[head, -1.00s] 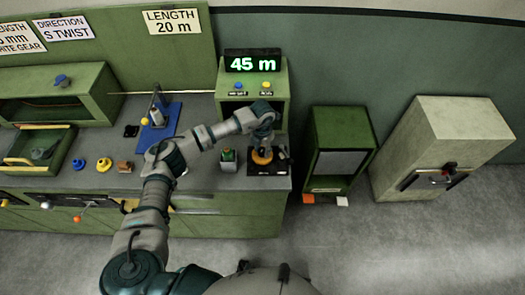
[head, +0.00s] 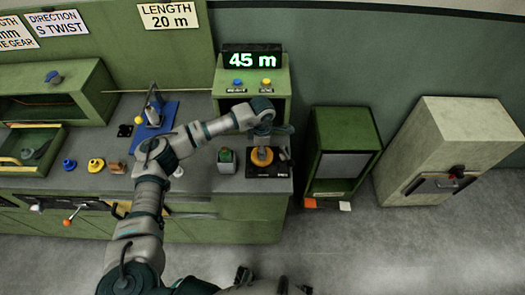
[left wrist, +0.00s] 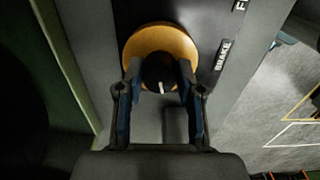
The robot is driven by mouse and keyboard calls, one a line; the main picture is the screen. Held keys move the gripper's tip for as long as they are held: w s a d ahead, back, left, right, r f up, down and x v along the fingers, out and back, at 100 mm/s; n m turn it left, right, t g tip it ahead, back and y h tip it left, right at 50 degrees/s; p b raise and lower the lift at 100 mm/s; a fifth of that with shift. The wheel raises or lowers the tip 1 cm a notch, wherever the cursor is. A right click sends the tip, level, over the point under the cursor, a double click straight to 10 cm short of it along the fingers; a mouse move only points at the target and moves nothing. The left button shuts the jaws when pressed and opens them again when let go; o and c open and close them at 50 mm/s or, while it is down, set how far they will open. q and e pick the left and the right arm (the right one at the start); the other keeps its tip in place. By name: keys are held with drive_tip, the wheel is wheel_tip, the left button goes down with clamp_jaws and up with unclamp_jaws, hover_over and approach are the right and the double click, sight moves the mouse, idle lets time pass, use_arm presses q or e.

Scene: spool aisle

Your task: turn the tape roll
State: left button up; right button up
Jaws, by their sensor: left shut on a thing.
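The tape roll (head: 262,157) is an orange disc on a black plate (head: 252,171) at the right end of the counter. The left wrist view shows the roll (left wrist: 160,42) with a dark hub and a short white mark. My left gripper (left wrist: 159,72) reaches over it, with one finger on each side of the dark hub, shut on the roll. In the head view my left gripper (head: 263,138) is just above the roll and partly hides it.
A green unit with a lit "45 m" display (head: 252,58) and two buttons stands behind the roll. A "BRAKE" label (left wrist: 222,54) lies beside the roll. Open floor lies in front.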

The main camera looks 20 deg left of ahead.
use_arm(q)
drive_tip(key=shift+f+m+b, duration=0.15)
drive_tip(key=shift+m+b, duration=0.2)
drive_tip(key=shift+m, duration=0.55)
use_arm(e)
drive_tip(key=shift+w+a+r, duration=0.1)
drive_tip(key=shift+w+r, duration=0.65)
drive_tip(key=shift+r, duration=0.05)
use_arm(q)
drive_tip(key=o, duration=1.2)
drive_tip(key=shift+c, duration=0.2)
drive_tip(key=shift+w+a, duration=0.1)
use_arm(e)
drive_tip(key=shift+w, duration=0.1)
use_arm(q)
wheel_tip(320, 180, up, 12)
drive_tip(key=shift+f, duration=0.1)
